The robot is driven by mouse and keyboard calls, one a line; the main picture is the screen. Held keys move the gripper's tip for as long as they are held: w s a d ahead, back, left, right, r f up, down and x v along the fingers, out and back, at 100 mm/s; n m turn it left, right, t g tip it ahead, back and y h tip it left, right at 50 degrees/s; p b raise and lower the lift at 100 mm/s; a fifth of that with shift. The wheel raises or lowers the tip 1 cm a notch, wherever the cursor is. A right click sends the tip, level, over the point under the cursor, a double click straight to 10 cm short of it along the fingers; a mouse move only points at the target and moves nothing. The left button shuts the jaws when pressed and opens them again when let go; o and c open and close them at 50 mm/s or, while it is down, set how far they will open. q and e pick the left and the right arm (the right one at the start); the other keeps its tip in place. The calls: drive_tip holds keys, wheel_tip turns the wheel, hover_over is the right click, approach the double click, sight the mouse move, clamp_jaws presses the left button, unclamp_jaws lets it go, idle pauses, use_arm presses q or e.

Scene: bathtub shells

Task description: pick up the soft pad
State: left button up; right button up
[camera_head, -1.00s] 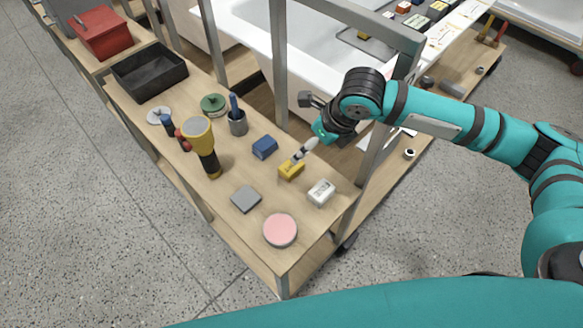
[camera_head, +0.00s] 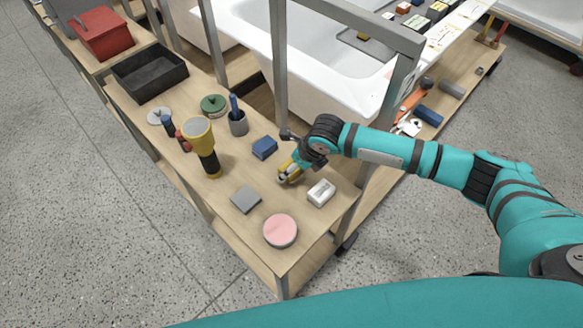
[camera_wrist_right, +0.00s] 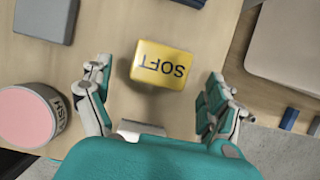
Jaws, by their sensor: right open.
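The soft pad (camera_wrist_right: 162,65) is a yellow block with "SOFT" on its top. In the right wrist view it lies on the wooden bench between and just ahead of my two fingers. My right gripper (camera_wrist_right: 155,95) is open around that space, with no finger visibly touching the pad. In the head view the pad (camera_head: 286,172) is partly hidden by my right gripper (camera_head: 292,172), which is low over it. My left gripper is not in view.
On the bench (camera_head: 238,262) near the pad are a blue block (camera_head: 264,148), a white block (camera_head: 321,192), a grey block (camera_head: 246,199) and a pink round pad (camera_head: 280,230). A yellow-headed tool (camera_head: 199,138) stands to the left. A metal post (camera_head: 376,145) rises close to my right arm.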

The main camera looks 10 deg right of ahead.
drive_tip(key=shift+x, duration=1.3)
drive_tip(key=c, duration=1.3)
wheel_tip(320, 180, up, 10)
drive_tip(key=shift+r, duration=0.1)
drive_tip(key=shift+c, duration=0.3)
drive_tip(key=o, duration=0.7)
drive_tip(key=c, duration=0.5)
